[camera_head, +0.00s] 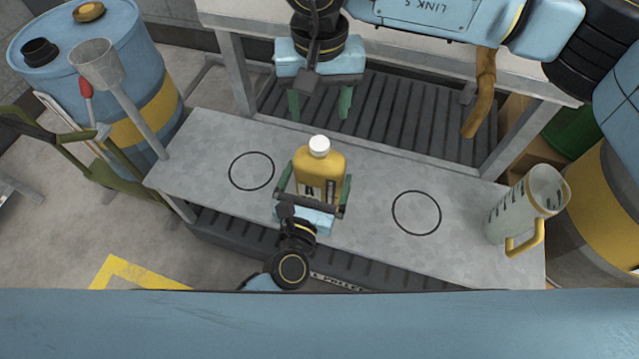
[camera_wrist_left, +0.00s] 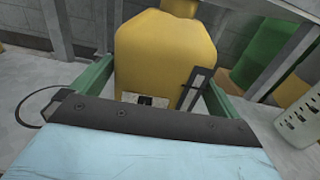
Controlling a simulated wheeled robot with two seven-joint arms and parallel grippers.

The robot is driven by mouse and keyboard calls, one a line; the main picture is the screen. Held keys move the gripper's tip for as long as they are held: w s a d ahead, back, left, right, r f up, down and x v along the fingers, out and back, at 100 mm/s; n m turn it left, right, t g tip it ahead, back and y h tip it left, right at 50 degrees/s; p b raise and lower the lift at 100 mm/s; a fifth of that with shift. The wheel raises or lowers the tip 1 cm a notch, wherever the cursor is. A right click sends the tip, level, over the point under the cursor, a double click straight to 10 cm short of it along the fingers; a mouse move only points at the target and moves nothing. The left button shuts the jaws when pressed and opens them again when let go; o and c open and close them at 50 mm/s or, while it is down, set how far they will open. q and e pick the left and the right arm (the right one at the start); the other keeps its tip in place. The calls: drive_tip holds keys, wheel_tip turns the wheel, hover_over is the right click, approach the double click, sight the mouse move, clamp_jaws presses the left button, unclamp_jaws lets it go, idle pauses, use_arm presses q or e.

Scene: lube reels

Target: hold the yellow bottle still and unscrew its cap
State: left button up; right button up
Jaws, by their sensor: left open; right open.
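The yellow bottle (camera_head: 320,172) stands upright on the grey bench between two black circles, with its white cap (camera_head: 319,146) on top. My left gripper (camera_head: 314,188) is open at the near side of the bottle, one green finger on each side of its body. In the left wrist view the bottle (camera_wrist_left: 165,55) fills the space between the fingers; its cap is outside that view and whether the fingers touch it is unclear. My right gripper (camera_head: 320,104) is open and empty, above and behind the bottle, its fingers pointing down.
The bench (camera_head: 370,205) has a black circle (camera_head: 251,171) left and another (camera_head: 417,213) right. A clear measuring jug (camera_head: 520,210) with a yellow handle stands at the right end. A blue drum (camera_head: 85,75) and a funnel (camera_head: 97,64) are at left. A slatted rack (camera_head: 400,115) lies behind.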

use_arm(q)
drive_tip(key=shift+x, duration=1.1)
